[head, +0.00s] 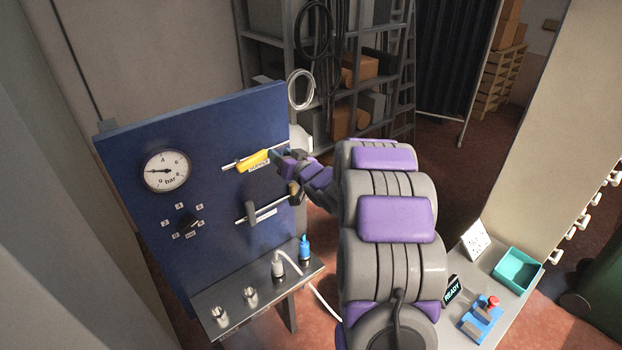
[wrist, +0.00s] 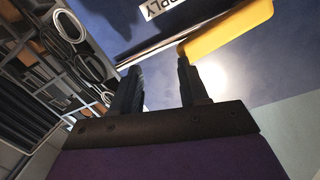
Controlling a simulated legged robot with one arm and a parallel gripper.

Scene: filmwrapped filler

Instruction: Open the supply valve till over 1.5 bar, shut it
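The yellow supply valve handle (head: 253,160) is on the blue panel, lying roughly along its pipe, with a SUPPLY label (wrist: 164,7) beside it. My gripper (head: 281,157) is at the handle's right end. In the wrist view its two dark fingers (wrist: 158,80) stand apart with nothing visible between them. The yellow handle (wrist: 228,28) lies beyond the right finger, overlapping its tip in the picture; I cannot tell whether they touch. The pressure gauge (head: 166,171) has its needle pointing left, nearly level; its exact value is too small to read.
A second handle (head: 250,212) on a lower pipe and a black selector knob (head: 187,223) are on the panel. Metal fittings and a blue-topped part (head: 305,248) stand on the shelf below. A teal tray (head: 517,268) and a READY sign (head: 453,291) are on the right bench.

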